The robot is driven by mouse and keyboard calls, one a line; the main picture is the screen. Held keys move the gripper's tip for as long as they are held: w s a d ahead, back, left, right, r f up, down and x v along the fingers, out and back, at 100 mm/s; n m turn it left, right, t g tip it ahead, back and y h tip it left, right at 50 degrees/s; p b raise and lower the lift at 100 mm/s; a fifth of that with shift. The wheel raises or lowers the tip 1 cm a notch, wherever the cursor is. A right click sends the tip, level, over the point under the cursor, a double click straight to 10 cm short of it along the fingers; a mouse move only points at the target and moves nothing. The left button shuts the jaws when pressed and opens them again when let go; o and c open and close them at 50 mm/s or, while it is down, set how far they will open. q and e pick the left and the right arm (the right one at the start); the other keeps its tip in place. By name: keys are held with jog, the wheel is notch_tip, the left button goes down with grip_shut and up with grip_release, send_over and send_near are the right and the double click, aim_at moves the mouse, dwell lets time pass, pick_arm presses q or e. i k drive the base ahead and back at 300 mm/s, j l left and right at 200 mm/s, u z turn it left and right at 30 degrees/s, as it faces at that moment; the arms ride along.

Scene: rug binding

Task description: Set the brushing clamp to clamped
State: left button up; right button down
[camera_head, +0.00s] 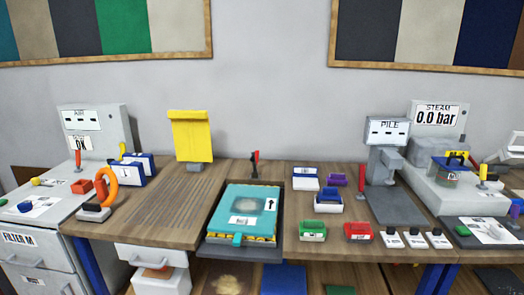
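A teal rug piece (243,208) with a white label, an arrow mark and a pale fuzzy patch lies in a dark tray (279,226) on the wooden bench. A yellow edge shows along its front, with a teal tab there. Behind the tray stands a small dark post with a red-tipped lever (256,159), roughly upright and slightly tilted. It may be the brushing clamp; no readable label confirms this, and its setting cannot be told. Neither of my grippers is in view.
A grey machine marked PILE (387,130) and a STEAM unit (436,118) reading 0.0 bar stand right. Small green (312,231), red (358,232) and blue (328,202) blocks sit right of the tray. A yellow board (191,136) stands behind. The slatted bench area (172,200) is clear.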

aim_at(254, 155)
jog(key=i+l, duration=0.1)
jog(key=i, duration=1.25)
jog(key=u, duration=1.7)
